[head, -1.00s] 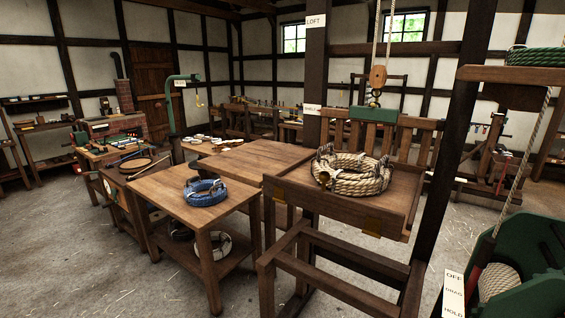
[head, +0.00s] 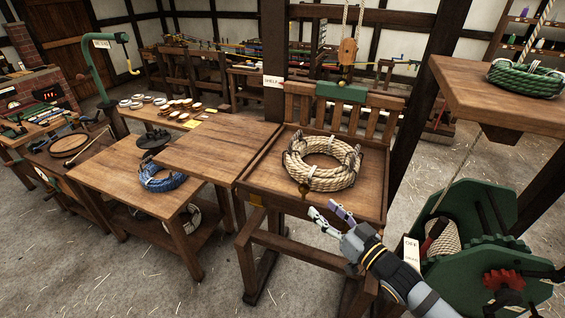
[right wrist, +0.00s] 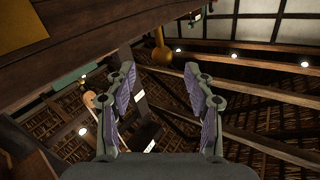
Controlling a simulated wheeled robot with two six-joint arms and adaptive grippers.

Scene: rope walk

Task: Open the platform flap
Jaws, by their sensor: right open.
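The platform (head: 372,195) is a wooden tray-like deck on a tall frame, in the middle of the head view. A thick coil of pale rope (head: 322,172) lies on it. My left gripper is not in view.
A pulley block (head: 347,50) hangs over the platform's back. A green winch (head: 470,235) stands at right, close to my right arm, below a shelf with green rope (head: 525,78). Tables stand left, one with blue rope (head: 162,180). Open floor lies front left.

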